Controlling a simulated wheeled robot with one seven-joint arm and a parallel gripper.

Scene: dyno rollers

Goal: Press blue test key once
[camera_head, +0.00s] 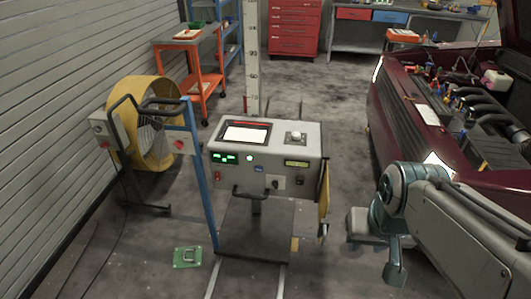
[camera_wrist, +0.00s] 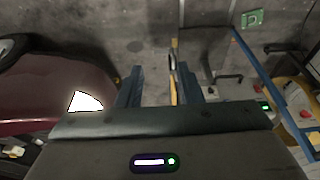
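The blue test key (camera_head: 258,169) is a small blue patch on the front panel of the grey test console (camera_head: 225,194). It sits below a round green light and left of a key switch. My gripper (camera_wrist: 158,72) shows two blue-grey fingers spread apart with nothing held between them. In the head view my arm is on the right, apart from the console, and its fingers are hard to make out. In the wrist view the console lies to the right of the fingers, and the blue key cannot be made out.
A yellow panel (camera_head: 323,203) hangs at the console's right side. A blue post (camera_head: 196,175) and a yellow fan (camera_head: 150,95) stand left. A dark red car (camera_head: 395,105) with open bonnet is at right. A green board (camera_head: 187,257) lies on the floor.

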